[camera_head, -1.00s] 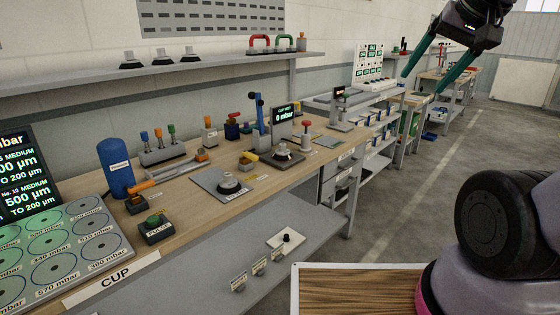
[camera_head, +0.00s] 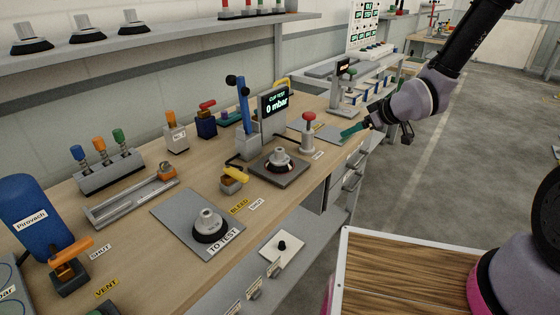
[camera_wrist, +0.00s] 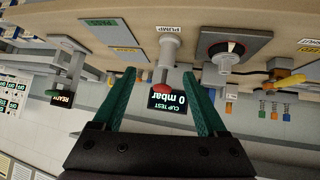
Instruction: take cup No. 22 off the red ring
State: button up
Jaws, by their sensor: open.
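A grey cup with a dark rim (camera_head: 280,157) stands upright on the square plate of the test station (camera_head: 300,175). A thin reddish ring shows round its base; it also shows in the wrist view (camera_wrist: 228,47), where the scene is upside down. I cannot read a cup number. A second, similar cup (camera_head: 208,222) stands on the "TO TEST" plate (camera_head: 172,211). My gripper (camera_head: 347,132) is open and empty, right of the station, beyond the red-knobbed pump. In the wrist view its teal fingers (camera_wrist: 158,74) stand apart, with the pump between them.
The red-knobbed pump (camera_head: 308,132) stands between my gripper and the station cup. The aisle floor (camera_head: 430,170) is clear.

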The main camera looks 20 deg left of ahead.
jog(key=s+a+f+n+y, duration=0.2)
jog(key=s+a+f+y, duration=0.1)
jog(key=a+f, duration=0.3)
jog(key=g+y, duration=0.1)
jog(key=y, duration=0.2)
send_near(279, 151)
jog(key=w, duration=0.1)
jog(key=x, duration=0.4)
jog(key=shift+f, duration=0.1)
jog(key=shift+x, duration=3.2)
jog(key=shift+d+f, duration=0.1)
jog(key=shift+f, duration=0.1)
grip_shut()
